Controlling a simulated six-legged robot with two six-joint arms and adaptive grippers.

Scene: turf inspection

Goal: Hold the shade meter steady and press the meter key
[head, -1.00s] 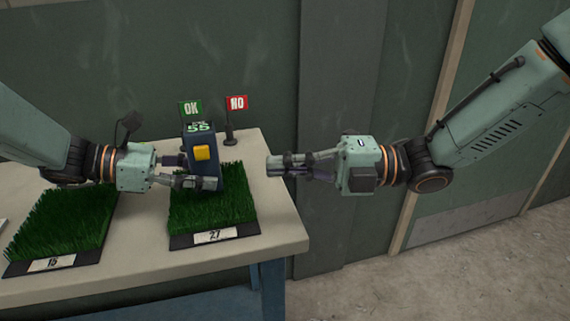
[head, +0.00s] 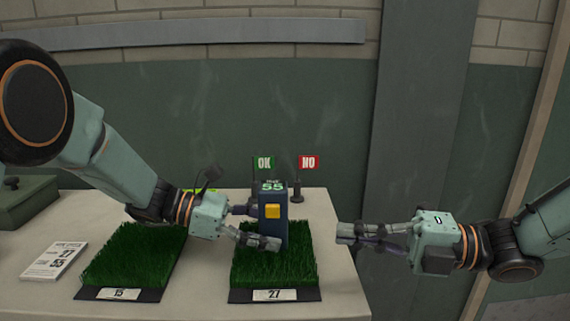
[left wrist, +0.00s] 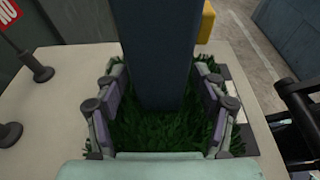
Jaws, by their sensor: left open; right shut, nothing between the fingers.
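The shade meter (head: 272,227) is a dark blue upright block on the turf sample labelled 27 (head: 300,270). Its display reads 55, and the yellow meter key (head: 272,211) is on its front face. My left gripper (head: 264,228) is open, with its fingers on either side of the meter's lower part. In the left wrist view the meter (left wrist: 155,50) stands between the spread fingers with gaps beside it, and the yellow key (left wrist: 207,22) shows at its right. My right gripper (head: 343,234) is shut and empty, to the right of the meter and apart from it.
A green OK flag (head: 264,163) and a red NO flag (head: 309,163) stand behind the meter. A second turf sample labelled 15 (head: 135,255) lies left on the pale table (head: 335,290), beside a printed card (head: 54,261). A green case (head: 28,200) sits at the far left.

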